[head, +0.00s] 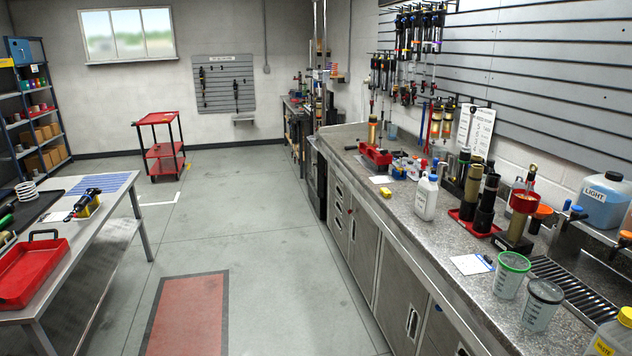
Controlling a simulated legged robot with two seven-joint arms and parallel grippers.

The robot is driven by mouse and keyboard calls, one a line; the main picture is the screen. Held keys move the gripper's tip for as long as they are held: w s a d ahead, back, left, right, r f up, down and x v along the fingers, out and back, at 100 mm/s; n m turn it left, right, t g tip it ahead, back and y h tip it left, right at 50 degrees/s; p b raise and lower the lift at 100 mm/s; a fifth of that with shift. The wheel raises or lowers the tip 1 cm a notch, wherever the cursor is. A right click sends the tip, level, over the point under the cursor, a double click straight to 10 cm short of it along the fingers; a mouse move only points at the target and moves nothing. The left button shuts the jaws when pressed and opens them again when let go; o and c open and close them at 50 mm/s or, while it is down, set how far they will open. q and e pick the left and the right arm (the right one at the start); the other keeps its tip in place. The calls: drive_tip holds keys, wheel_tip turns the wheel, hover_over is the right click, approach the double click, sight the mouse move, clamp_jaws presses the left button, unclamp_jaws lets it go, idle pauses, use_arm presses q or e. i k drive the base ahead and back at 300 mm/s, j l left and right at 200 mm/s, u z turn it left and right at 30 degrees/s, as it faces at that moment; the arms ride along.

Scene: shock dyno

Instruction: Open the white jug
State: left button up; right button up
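A white jug (426,198) with a printed label stands upright on the right-hand counter, near its front edge. Its top looks closed, but the cap is too small to make out clearly. Another pale container (608,338) with a yellow cap and yellow label is cut off at the bottom right corner. I cannot tell which of the two is the one named. Neither of my grippers is in view.
The counter (455,235) also holds a red tray (466,223) with dark cylinders, a blue jug (606,200), two clear cups (511,275) and a drain grate (568,285). A metal table (100,215) stands left. The floor between (260,240) is clear.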

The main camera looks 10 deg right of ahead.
sight(428, 191)
drive_tip(key=i+z, duration=0.2)
drive_tip(key=i, duration=0.35)
drive_tip(key=i+j+z, duration=0.2)
drive_tip(key=i, duration=0.3)
drive_tip(key=i+j+z, duration=0.2)
drive_tip(key=i, duration=0.35)
drive_tip(key=i+j+z, duration=0.2)
drive_tip(key=i+j, duration=0.15)
drive_tip(key=i, duration=0.15)
